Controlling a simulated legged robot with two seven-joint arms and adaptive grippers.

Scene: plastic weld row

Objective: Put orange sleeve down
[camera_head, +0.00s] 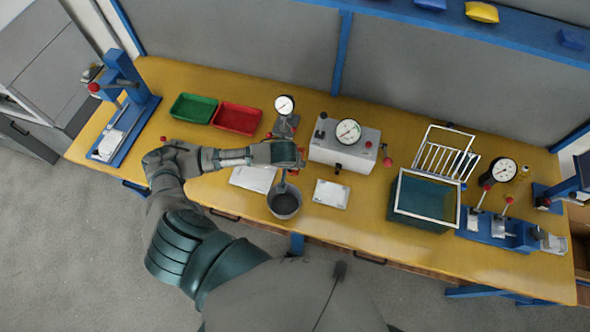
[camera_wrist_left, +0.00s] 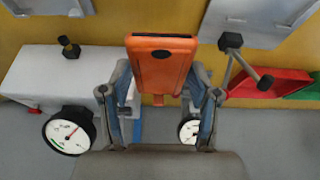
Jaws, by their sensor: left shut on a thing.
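The orange sleeve (camera_wrist_left: 161,64) is in the left wrist view, a flat-sided orange block with a dark slot along its top edge. My left gripper (camera_wrist_left: 160,82) is shut on it, one finger on each side. In the head view my left gripper (camera_head: 286,155) is over the middle of the yellow bench, beside a small gauge stand and above a grey cup. The sleeve is mostly hidden there by my gripper. I cannot tell its exact height above the bench. My right gripper is in neither view.
The grey cup (camera_head: 284,203) stands near the front edge. A white gauge box (camera_head: 344,151) is to the right, and green (camera_head: 194,107) and red (camera_head: 237,119) trays are to the left. White plates (camera_head: 332,194) lie in front. A teal bin (camera_head: 419,222) stands farther right.

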